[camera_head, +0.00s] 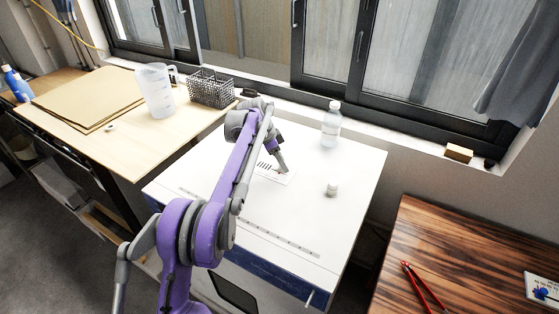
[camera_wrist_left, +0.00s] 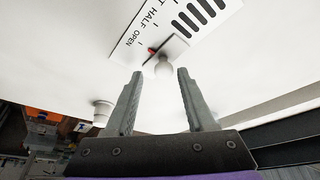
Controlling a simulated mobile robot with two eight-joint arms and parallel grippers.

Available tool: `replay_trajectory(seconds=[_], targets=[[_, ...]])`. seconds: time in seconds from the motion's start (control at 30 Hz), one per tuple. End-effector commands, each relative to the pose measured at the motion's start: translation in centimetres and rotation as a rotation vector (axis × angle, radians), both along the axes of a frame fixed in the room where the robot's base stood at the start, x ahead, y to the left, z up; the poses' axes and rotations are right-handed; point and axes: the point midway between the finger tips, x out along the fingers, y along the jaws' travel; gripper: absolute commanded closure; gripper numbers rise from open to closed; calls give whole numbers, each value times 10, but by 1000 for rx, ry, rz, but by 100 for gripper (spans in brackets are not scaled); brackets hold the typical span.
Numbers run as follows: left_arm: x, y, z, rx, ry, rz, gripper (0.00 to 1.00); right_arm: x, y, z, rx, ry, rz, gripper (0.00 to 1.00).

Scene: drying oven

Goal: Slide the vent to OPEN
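The vent plate (camera_head: 274,175) lies on the white oven top (camera_head: 225,170). In the left wrist view the vent plate (camera_wrist_left: 190,22) shows dark slots and the printed words HALF and OPEN. A pale round slider knob (camera_wrist_left: 164,69) sits at its edge, with a small red mark (camera_wrist_left: 152,51) beside it, toward the OPEN end. I cannot tell whether the mark lines up with OPEN. My left gripper (camera_head: 283,169) is over the plate. In the wrist view its fingers (camera_wrist_left: 160,76) are apart, with the knob between or just beyond the tips; contact is unclear. My right gripper is not in view.
A clear bottle (camera_head: 331,125) and a small white jar (camera_head: 332,188) stand on the oven top, right of the gripper. A pitcher (camera_head: 156,91) and wire basket (camera_head: 211,88) are on the left table. A wooden table (camera_head: 440,240) is at right.

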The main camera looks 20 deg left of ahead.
Motion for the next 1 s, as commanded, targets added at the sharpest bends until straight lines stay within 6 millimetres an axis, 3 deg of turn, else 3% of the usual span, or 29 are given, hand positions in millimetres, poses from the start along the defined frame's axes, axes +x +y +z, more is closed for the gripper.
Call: replay_trajectory(seconds=[0.37,0.8,1.0], targets=[[-1,4,5,2,-2,3,42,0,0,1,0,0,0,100],[-19,28,79,2,-4,4,42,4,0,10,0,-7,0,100],[-24,33,98,1,-3,2,42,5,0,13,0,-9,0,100]])
